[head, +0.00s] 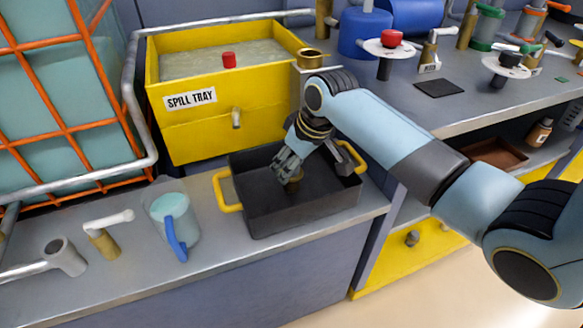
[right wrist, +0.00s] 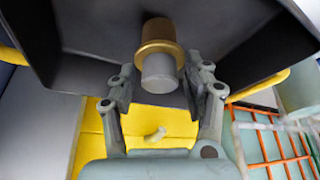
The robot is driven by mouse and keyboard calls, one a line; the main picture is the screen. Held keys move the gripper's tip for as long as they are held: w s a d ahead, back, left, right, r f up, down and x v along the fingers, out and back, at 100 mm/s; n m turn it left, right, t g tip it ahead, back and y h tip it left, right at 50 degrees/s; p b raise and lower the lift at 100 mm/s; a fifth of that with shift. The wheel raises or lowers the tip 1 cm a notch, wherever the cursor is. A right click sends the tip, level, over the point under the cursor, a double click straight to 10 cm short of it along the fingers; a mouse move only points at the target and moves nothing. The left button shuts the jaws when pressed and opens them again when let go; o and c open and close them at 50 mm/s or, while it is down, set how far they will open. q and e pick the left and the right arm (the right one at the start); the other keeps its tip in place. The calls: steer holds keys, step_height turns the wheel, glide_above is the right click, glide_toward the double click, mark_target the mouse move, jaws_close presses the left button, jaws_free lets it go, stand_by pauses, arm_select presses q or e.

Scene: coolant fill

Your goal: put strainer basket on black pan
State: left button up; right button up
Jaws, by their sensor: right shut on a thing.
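The black pan (head: 262,211) sits on the grey counter, with yellow handles at its sides. My right gripper (head: 291,177) reaches down into it. It is shut on the strainer basket (head: 293,186), a small brass piece mostly hidden by the fingers in the head view. In the right wrist view the basket (right wrist: 158,36) shows a brass body with a collar and a grey cylindrical end between the fingers (right wrist: 157,88). The dark pan (right wrist: 230,35) lies behind it. I cannot tell whether the basket touches the pan floor. My left gripper is not in view.
The yellow spill tray (head: 200,130) stands right behind the pan, with a brass cup (head: 310,58) at its right corner. A clear jug (head: 172,222) with a blue handle and a brass tap (head: 102,240) stand left of the pan. A metal rail (head: 130,90) runs at left.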

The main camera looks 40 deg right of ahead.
steer(key=shift+f, duration=0.4)
steer(key=shift+r, duration=0.1)
steer(key=o, duration=0.9)
steer(key=p+v, duration=0.3)
steer(key=v, duration=0.9)
steer(key=shift+s, duration=0.1)
